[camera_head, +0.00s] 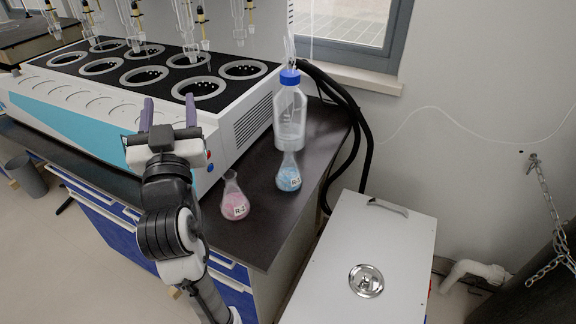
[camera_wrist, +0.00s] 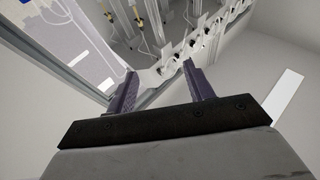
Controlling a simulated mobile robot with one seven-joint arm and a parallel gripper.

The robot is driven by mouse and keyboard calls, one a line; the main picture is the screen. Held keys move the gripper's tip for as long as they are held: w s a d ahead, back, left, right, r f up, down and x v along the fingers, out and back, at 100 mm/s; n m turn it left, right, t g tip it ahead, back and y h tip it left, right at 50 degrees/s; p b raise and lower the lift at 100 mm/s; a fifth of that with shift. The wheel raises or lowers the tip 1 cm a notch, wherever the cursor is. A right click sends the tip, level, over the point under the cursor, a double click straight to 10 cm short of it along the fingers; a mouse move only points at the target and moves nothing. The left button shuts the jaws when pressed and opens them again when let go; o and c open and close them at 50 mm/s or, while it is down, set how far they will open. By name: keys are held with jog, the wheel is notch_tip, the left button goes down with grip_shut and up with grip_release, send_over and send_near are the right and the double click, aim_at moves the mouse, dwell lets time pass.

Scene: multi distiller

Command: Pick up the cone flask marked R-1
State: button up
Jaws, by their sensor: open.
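Two cone flasks stand on the dark bench top in the head view. One holds pink liquid (camera_head: 234,198) and stands near the front edge. The other holds blue liquid (camera_head: 288,174) and stands to its right and farther back. Each has a white label starting with R; I cannot read the digits surely. My gripper (camera_head: 169,110) is open and empty, raised to the left of both flasks, in front of the distiller in the picture. In the wrist view, my gripper's purple fingers (camera_wrist: 160,72) are apart with nothing between them. Neither flask shows in the wrist view.
The large white and teal distiller (camera_head: 240,125) fills the left of the bench, with glassware above it. A blue-capped bottle (camera_head: 290,112) stands behind the blue flask. A white box (camera_head: 365,245) with a round lid is at right. Bare bench top (camera_head: 262,240) lies before the flasks.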

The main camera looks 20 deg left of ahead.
jog(key=w+d+f+m+g+h+p, duration=0.1)
jog(key=w+d+f+m+g+h, duration=0.25)
jog(key=w+d+f+h, duration=0.3)
jog(key=m+g+h+p, duration=0.1)
jog(key=m+g+h, duration=0.25)
jog(key=h, duration=0.25)
send_near(286, 158)
jog(key=x, duration=0.3)
jog(key=f+p+x, duration=0.1)
jog(key=x, duration=0.1)
jog(key=shift+w+f+p, duration=0.1)
jog(key=shift+w+p, duration=0.05)
jog(key=shift+p, duration=0.15)
jog(key=x, duration=0.1)
jog(key=p+x, duration=0.1)
jog(key=x, duration=0.1)
jog(key=r+p+x, duration=0.1)
jog(key=x, duration=0.1)
jog(key=shift+w+d+f, duration=0.1)
jog(key=shift+w+d, duration=0.05)
jog(key=shift+w, duration=0.2)
jog(key=shift+w+f, duration=0.2)
grip_shut()
